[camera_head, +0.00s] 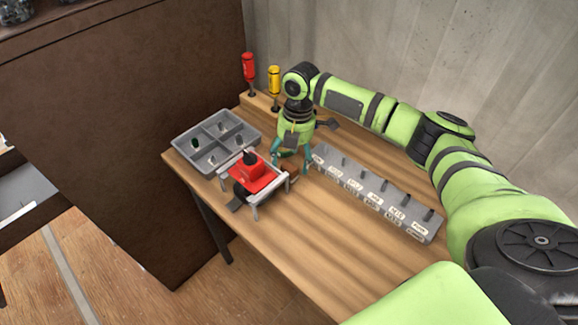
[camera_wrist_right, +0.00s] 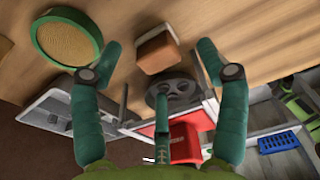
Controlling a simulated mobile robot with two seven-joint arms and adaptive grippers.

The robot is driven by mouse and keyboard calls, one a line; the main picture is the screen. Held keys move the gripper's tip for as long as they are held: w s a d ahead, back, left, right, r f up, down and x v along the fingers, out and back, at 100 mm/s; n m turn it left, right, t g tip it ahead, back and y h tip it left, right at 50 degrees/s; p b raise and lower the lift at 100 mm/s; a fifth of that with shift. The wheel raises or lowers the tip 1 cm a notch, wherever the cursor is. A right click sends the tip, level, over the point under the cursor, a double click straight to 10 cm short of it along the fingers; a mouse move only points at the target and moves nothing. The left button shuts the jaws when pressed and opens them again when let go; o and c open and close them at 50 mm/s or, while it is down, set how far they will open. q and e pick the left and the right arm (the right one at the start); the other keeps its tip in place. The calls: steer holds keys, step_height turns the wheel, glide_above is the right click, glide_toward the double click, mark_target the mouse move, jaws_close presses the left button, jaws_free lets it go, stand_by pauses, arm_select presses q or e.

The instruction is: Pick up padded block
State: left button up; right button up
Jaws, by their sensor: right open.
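The padded block, reddish-brown with a pale layer, lies on the wooden table in the right wrist view (camera_wrist_right: 157,50). In the head view it is mostly hidden by my right gripper (camera_head: 290,161), and I cannot make it out clearly. My right gripper is open, with teal fingers spread. In the wrist view the block shows between and beyond the fingertips, and nothing is held. My left gripper is not in view.
A red fixture with grey rails (camera_head: 262,178) stands close beside the gripper. A grey divided tray (camera_head: 183,137) is behind it. A grey labelled rack (camera_head: 372,200) lies to the right. Red (camera_head: 249,68) and yellow (camera_head: 274,80) screwdrivers stand at the back. A green-rimmed round pad (camera_wrist_right: 68,37) lies near the block.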

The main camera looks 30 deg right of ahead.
mark_target(289, 166)
steer(key=f, duration=0.1)
steer(key=f+p, duration=0.1)
steer(key=f, duration=0.1)
steer(key=shift+a, duration=0.3)
steer(key=shift+a+f, duration=0.1)
steer(key=shift+f, duration=0.6)
steer(key=c, duration=1.4)
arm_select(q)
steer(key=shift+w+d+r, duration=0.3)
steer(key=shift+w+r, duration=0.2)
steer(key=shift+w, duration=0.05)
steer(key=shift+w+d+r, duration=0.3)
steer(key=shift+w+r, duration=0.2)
arm_select(e)
step_height(289, 166, up, 9)
steer(key=shift+w+r+b, duration=0.1)
steer(key=shift+b, duration=1.1)
steer(key=shift+r, duration=0.45)
steer(key=shift+o, duration=1.1)
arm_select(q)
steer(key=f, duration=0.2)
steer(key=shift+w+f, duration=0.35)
arm_select(e)
steer(key=shift+c, duration=0.6)
